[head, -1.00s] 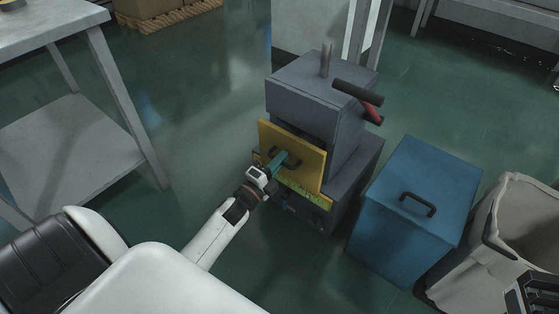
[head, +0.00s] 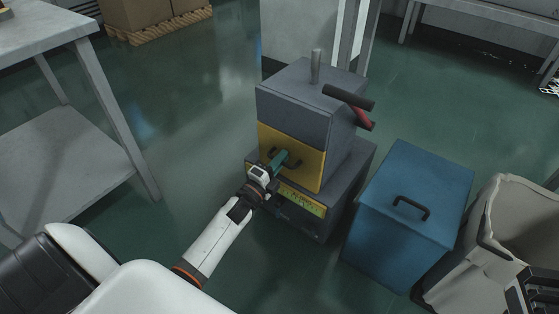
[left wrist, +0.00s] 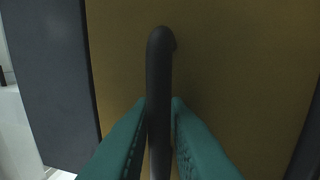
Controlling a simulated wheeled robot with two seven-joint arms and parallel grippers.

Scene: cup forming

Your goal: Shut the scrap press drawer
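The scrap press (head: 303,105) is a dark grey machine on a grey base in the middle of the head view. Its yellow drawer front (head: 306,170) sits about flush with the press body, with no clear gap showing. A black bar handle (head: 294,160) is on the drawer front; it also shows upright in the left wrist view (left wrist: 159,75). My left gripper (head: 281,160) is at the handle, its teal fingers on either side of the bar and closed onto it. My right gripper (head: 526,293) shows only in part at the lower right corner; its fingers are unclear.
A blue lidded bin (head: 412,225) stands right of the press, with a beige sack bin (head: 515,230) beyond it. A grey metal table (head: 70,140) stands at the left. A lever with a red part (head: 358,112) sticks out from the press top. Green floor lies open between table and press.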

